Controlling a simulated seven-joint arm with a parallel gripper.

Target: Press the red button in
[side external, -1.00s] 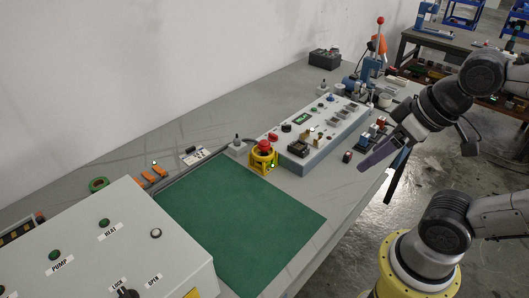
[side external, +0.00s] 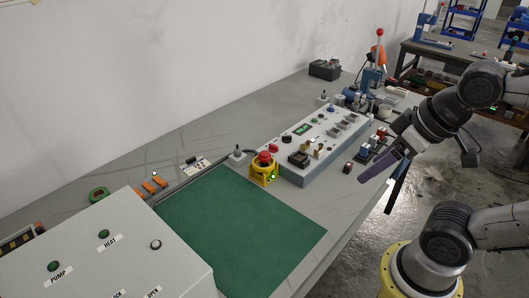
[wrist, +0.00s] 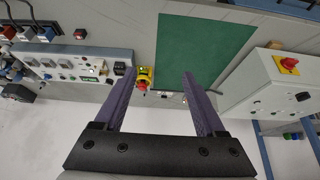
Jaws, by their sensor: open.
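A red mushroom button (side external: 264,156) sits on top of a yellow ring-shaped housing (side external: 263,172) on the bench, between the green mat and the long control box. In the wrist view the red button (wrist: 143,86) shows with its yellow housing (wrist: 145,74), near the left finger. My gripper (side external: 380,168) is open, with long purple fingers and nothing between them. In the side view it is well to the right of the button, by the bench's front edge, and apart from it. The wrist view shows both fingers (wrist: 158,74) spread apart.
The green mat (side external: 240,225) lies flat and clear.

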